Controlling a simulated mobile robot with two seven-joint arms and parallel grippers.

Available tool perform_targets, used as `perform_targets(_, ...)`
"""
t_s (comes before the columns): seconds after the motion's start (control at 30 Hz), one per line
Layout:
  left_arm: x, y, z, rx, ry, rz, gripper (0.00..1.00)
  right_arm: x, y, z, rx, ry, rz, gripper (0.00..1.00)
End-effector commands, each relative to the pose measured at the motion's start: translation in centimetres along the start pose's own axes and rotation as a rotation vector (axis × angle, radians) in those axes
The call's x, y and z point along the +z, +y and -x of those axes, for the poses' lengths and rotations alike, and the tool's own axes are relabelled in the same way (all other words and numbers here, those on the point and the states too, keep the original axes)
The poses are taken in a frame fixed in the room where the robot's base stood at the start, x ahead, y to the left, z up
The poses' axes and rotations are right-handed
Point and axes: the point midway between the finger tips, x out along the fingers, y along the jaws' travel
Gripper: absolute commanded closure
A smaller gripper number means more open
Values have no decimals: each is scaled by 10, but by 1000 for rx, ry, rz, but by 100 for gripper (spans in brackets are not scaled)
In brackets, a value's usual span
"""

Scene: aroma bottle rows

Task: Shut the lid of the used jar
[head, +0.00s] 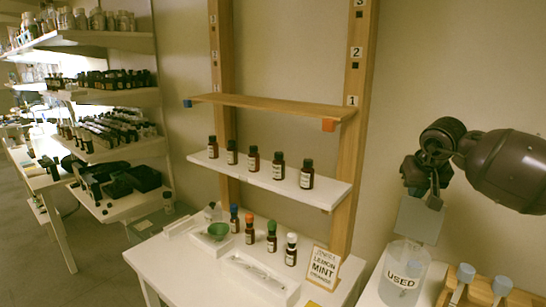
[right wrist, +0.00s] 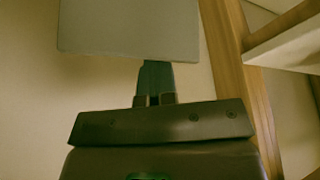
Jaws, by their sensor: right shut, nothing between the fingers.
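The used jar (head: 403,284), clear and labelled USED, stands at the lower right of the head view. Its flat grey lid (head: 417,220) is open and stands up steeply above the jar's mouth. In the right wrist view the lid (right wrist: 130,30) fills the top, beyond the fingers. My right gripper (head: 433,201) is shut and empty, right at the lid's upper part. Its closed fingers (right wrist: 156,76) reach the lid's edge in the wrist view; I cannot tell whether they touch it. My left gripper is not in view.
A wooden rack of tubes with blue-grey caps (head: 483,288) stands right of the jar. A white shelf (head: 262,176) with brown bottles hangs on wooden posts (head: 354,120).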

Motion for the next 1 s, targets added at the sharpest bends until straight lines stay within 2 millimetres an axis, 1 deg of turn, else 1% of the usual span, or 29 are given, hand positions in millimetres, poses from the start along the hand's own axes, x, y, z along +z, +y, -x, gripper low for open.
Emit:
perform_targets(0.03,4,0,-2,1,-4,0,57,9,0,-14,6,-25,5,100)
perform_targets(0.17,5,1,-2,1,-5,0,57,12,0,-19,7,-31,6,100)
perform_targets(1.0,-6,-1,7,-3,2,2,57,37,-17,-10,3,-34,7,100)
